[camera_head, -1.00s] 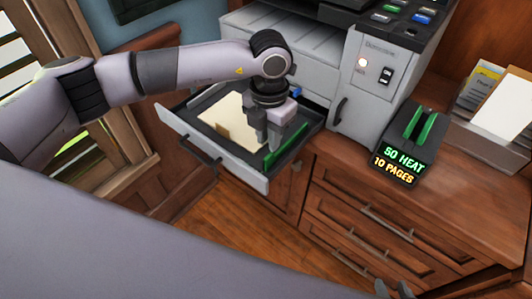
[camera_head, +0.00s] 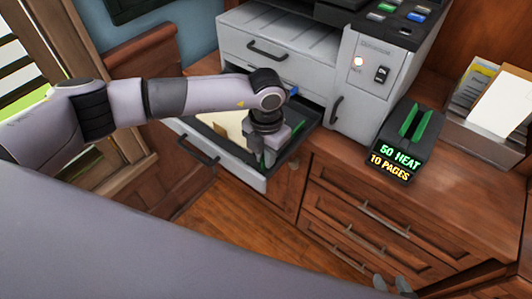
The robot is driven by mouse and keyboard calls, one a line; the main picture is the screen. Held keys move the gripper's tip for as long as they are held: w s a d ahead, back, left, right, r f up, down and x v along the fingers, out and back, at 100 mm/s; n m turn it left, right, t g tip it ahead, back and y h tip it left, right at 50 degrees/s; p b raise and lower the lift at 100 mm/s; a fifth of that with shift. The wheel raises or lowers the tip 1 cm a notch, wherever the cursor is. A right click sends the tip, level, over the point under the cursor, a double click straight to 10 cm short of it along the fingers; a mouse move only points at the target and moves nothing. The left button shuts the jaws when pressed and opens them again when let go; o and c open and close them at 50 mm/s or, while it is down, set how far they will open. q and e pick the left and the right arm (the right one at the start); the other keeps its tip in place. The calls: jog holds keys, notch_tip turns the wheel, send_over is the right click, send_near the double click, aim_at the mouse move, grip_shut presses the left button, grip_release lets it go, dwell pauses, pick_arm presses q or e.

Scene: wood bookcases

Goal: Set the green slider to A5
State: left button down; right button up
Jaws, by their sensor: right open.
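The open paper tray (camera_head: 232,172) juts out from the printer with cream paper (camera_head: 228,124) in it. My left gripper (camera_head: 262,158) points down into the tray's right front part, to the right of the paper. A small blue part (camera_head: 294,90) shows at the back right of the tray. My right gripper (camera_head: 392,287) is open at the bottom edge, only its tips showing, away from the tray.
The printer (camera_head: 375,90) stands behind, with a lit lamp and a switch. A paper holder (camera_head: 490,135) stands at the right. Wooden drawers (camera_head: 370,220) lie below; my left arm crosses over the tray.

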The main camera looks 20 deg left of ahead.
pick_arm(q)
jog(key=a, duration=0.1)
jog(key=w+a, duration=0.1)
jog(key=a+b, duration=0.1)
jog(key=a, duration=0.1)
jog(key=shift+w, duration=0.25)
jog(key=c, duration=1.5)
grip_release()
jog(key=shift+r, duration=0.1)
jog(key=shift+r+b, duration=0.3)
jog(key=shift+r, duration=3.25)
